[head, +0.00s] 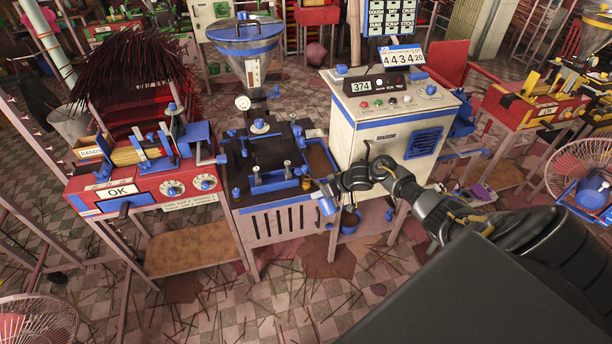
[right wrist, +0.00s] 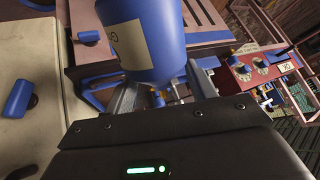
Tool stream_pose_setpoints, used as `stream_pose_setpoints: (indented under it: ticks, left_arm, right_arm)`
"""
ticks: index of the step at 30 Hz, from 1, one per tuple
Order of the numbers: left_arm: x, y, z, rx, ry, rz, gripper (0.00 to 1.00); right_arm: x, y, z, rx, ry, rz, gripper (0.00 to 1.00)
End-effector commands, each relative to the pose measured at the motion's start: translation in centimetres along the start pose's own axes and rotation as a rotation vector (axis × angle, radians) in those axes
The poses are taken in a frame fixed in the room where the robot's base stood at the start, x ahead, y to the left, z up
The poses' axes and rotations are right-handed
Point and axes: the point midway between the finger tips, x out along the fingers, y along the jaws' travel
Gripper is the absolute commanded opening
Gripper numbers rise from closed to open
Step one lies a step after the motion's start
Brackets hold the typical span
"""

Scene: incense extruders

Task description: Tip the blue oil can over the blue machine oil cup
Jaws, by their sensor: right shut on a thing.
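My right gripper (head: 326,189) is shut on the blue oil can (head: 327,205), in front of the right end of the middle machine (head: 268,160). In the right wrist view the can (right wrist: 150,45) is large, with a cream label, between the fingers of the gripper (right wrist: 162,95). The can looks slightly tilted in the head view; its spout cannot be made out. I cannot tell which is the oil cup. My left gripper is not in view.
A cream control cabinet (head: 345,125) with a blue vent stands right behind my right forearm. A blue bucket (head: 350,220) is below the gripper. A red machine (head: 125,190) stands at the left. The tiled floor in front is open, strewn with sticks.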

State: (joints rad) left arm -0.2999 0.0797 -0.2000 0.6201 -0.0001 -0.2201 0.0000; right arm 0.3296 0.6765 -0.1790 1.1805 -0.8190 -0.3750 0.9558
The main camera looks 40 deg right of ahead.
Motion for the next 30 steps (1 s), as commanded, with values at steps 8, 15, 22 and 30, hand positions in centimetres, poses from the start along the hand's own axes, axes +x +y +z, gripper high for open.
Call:
stream_pose_setpoints:
  ticks: [8,15,22,30]
  left_arm:
    - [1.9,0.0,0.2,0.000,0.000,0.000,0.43]
    - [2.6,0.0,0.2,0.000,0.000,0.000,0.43]
    - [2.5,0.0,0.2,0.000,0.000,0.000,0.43]
    - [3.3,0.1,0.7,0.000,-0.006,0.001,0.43]
  right_arm:
    - [1.2,0.3,1.1,-0.026,0.101,-0.001,0.24]
    - [1.4,0.4,1.3,-0.041,0.158,0.001,0.24]
    - [1.4,0.4,1.2,-0.042,0.163,0.001,0.24]
    - [2.0,-1.2,1.1,-0.087,0.346,-0.051,0.24]
